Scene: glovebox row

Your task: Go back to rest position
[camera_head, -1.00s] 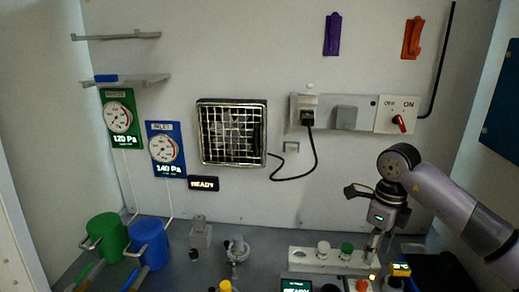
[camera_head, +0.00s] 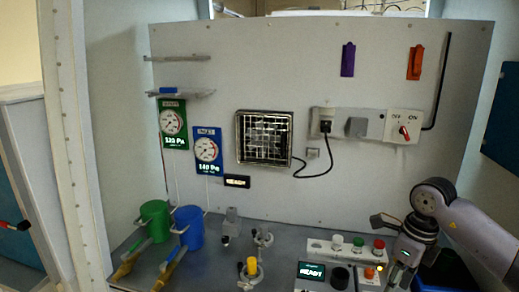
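My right gripper (camera_head: 391,274) hangs from my arm, which comes in from the right. It is over the right end of the bench, right of the button box (camera_head: 345,254). Its fingers are small and dark against the bench, so I cannot tell whether they are open or shut. I see nothing clearly held in it. My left gripper is not in view.
The box carries white, green and red buttons (camera_head: 379,245). A panel reading READY (camera_head: 311,271) stands in front. Green (camera_head: 155,220) and blue (camera_head: 188,227) mugs stand at left. A back wall holds a fan grille (camera_head: 264,137) and a rotary switch (camera_head: 404,127).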

